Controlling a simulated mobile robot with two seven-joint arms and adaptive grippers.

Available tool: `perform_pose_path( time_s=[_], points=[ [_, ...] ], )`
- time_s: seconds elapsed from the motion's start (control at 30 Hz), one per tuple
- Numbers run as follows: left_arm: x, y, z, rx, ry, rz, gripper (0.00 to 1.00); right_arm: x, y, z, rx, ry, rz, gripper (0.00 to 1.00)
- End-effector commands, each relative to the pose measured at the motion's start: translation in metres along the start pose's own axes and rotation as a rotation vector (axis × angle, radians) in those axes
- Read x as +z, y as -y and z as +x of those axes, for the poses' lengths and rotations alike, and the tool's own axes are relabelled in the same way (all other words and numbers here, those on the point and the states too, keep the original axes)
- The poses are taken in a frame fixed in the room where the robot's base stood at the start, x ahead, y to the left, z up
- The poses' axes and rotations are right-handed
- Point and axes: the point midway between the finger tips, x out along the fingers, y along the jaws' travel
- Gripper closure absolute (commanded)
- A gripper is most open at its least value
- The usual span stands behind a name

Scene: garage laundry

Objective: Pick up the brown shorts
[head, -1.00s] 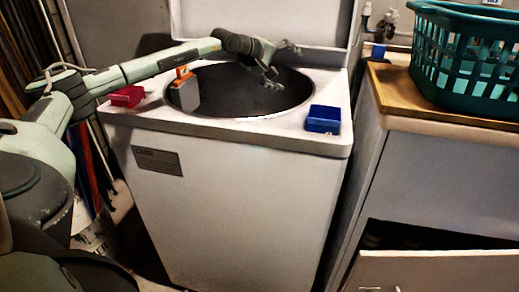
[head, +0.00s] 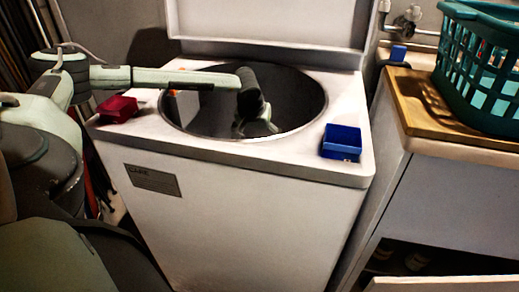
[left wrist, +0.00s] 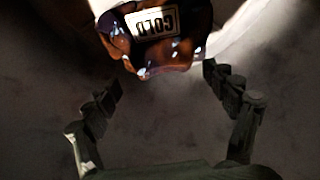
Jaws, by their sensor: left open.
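My left gripper (head: 254,126) reaches down into the open drum of the white washer (head: 240,172). In the left wrist view its two fingers (left wrist: 162,82) are apart with nothing between their tips. A dark brown, shiny-looking thing (left wrist: 150,55) with a white lettered label lies just beyond the fingertips at the top of that view. It may be the brown shorts; I cannot tell for sure. It does not touch the fingers as far as I can see. The head view shows no shorts; the drum's floor is hidden by its rim and my arm. My right gripper is out of view.
A red box (head: 117,109) sits on the washer top at left and a blue box (head: 341,141) at right. An orange thing (head: 173,93) shows at the drum's left edge, mostly behind my arm. A teal basket (head: 484,78) stands on the wooden-topped counter (head: 425,103) at right.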

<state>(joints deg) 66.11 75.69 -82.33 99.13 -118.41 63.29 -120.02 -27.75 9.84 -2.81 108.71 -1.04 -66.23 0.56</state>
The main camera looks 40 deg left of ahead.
Motion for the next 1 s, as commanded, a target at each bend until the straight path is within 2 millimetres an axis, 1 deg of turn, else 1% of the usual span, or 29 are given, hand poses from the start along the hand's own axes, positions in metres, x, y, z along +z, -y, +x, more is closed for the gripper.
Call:
perform_pose_path(
  time_s=[0.2, 0.3, 0.4, 0.57, 0.67, 1.0],
  points=[
    [-0.003, 0.004, 0.033, 0.001, 0.0, 0.0, 0.16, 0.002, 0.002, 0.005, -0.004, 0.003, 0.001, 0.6],
    [-0.003, 0.004, 0.043, 0.001, -0.001, -0.001, 0.16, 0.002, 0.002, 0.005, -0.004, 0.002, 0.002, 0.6],
    [-0.004, 0.004, 0.046, 0.002, -0.001, -0.001, 0.16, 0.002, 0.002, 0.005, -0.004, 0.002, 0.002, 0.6],
    [-0.003, 0.004, 0.046, 0.002, -0.001, -0.002, 0.16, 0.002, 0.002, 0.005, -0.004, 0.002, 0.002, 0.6],
    [-0.003, 0.004, 0.046, 0.002, -0.001, -0.002, 0.25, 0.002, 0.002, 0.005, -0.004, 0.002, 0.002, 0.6],
    [-0.003, 0.004, 0.046, 0.002, -0.001, -0.002, 0.68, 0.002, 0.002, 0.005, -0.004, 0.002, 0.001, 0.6]
  ],
)
